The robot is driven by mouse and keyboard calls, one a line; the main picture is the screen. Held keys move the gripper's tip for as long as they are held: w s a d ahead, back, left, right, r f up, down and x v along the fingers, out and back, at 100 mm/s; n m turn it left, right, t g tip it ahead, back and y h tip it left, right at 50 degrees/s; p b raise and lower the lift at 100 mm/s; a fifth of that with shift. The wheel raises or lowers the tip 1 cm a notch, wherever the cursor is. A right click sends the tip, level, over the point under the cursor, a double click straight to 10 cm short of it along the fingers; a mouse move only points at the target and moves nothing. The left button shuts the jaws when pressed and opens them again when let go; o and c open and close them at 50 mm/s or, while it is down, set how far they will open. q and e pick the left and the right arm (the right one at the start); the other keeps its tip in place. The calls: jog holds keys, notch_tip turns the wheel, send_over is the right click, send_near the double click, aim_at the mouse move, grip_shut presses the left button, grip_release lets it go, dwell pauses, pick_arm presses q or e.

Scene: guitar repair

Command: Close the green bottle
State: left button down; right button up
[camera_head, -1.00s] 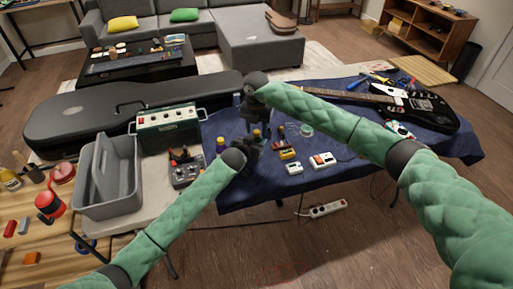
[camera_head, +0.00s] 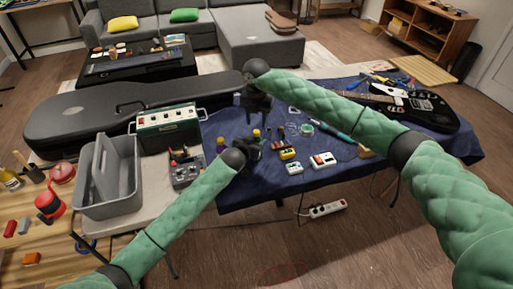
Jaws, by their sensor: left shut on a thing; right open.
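My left gripper (camera_head: 257,145) is over the front left part of the blue-covered table and is shut on a small bottle with a yellowish top (camera_head: 256,133). The bottle's body is mostly hidden by the gripper, so I cannot tell its colour or whether its top is fully closed. My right gripper (camera_head: 257,113) is open and hangs above and behind the bottle, apart from it. A second small bottle, purple with a yellow top (camera_head: 221,142), stands to the left of my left gripper.
A green round item (camera_head: 307,129) and small pedals (camera_head: 322,160) lie on the blue cloth (camera_head: 245,190). A black guitar (camera_head: 425,108) lies at right. A grey caddy (camera_head: 108,185), green amplifier (camera_head: 168,128) and black guitar case (camera_head: 85,115) crowd the left.

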jog(key=w+d+r+t+h, duration=0.1)
jog(key=w+d+r, duration=0.15)
jog(key=r, duration=0.45)
jog(key=f+n, duration=0.1)
jog(key=n, duration=0.4)
jog(key=s+a+f+n, duration=0.1)
jog(key=n, duration=0.4)
jog(key=s+a+f+n+g, duration=0.1)
jog(key=n, duration=0.4)
jog(key=shift+s+f+y, duration=0.2)
jog(key=shift+f+y, duration=0.1)
jog(key=n, duration=0.2)
jog(key=shift+a+n, duration=0.2)
jog(key=shift+n, duration=0.1)
jog(key=n, duration=0.2)
jog(key=shift+n, duration=0.4)
